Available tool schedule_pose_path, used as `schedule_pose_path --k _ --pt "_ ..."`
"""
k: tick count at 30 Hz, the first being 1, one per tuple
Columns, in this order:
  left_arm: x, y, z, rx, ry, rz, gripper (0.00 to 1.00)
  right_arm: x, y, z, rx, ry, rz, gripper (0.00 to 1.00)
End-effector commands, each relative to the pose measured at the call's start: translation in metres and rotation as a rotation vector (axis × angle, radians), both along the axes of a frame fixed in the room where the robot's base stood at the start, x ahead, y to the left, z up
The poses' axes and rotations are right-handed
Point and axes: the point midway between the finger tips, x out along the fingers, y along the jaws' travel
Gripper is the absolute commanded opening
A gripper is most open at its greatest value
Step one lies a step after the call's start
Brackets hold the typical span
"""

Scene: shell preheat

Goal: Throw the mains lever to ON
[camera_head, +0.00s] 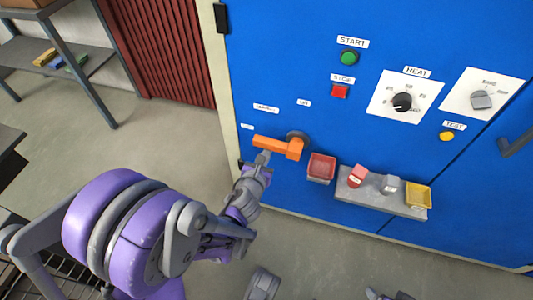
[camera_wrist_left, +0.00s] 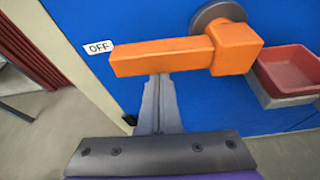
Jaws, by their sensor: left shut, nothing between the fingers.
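The orange mains lever (camera_head: 278,147) sits low on the left of the blue cabinet door. Its arm points left, close to horizontal, from a round grey hub. In the left wrist view the lever (camera_wrist_left: 165,56) points toward a white OFF label (camera_wrist_left: 98,48). My left gripper (camera_head: 263,158) is shut and empty, with its fingertips just under the lever's arm. In the left wrist view the shut fingers (camera_wrist_left: 160,85) reach up to the lever's lower edge; I cannot tell whether they touch. My right gripper is not clearly seen.
Right of the lever a red bin (camera_head: 321,168) and a grey shelf (camera_head: 372,197) with small blocks and a yellow tray (camera_head: 418,195) stick out from the door. Green (camera_head: 349,58) and red (camera_head: 340,91) buttons and a heat dial (camera_head: 402,102) sit above.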

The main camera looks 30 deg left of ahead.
Motion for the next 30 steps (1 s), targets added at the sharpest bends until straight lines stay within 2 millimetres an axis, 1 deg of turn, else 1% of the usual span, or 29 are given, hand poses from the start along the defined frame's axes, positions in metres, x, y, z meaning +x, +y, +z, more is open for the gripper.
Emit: schedule_pose_path --k 5,11,20,30 --pt "0.0 0.0 0.006 0.054 0.012 -0.002 0.0 -0.001 0.0 0.004 0.0 -0.001 0.0 0.82" --pt "0.0 0.0 0.018 0.182 0.042 -0.004 0.0 -0.001 0.0 0.011 0.0 -0.003 0.0 0.82" --pt "0.001 -0.003 0.04 0.461 0.109 -0.003 0.0 -0.002 0.0 0.019 0.0 -0.006 0.0 0.82" --pt "0.004 -0.015 0.063 0.776 0.184 -0.004 0.0 -0.003 0.0 0.021 0.0 -0.007 0.0 0.82"
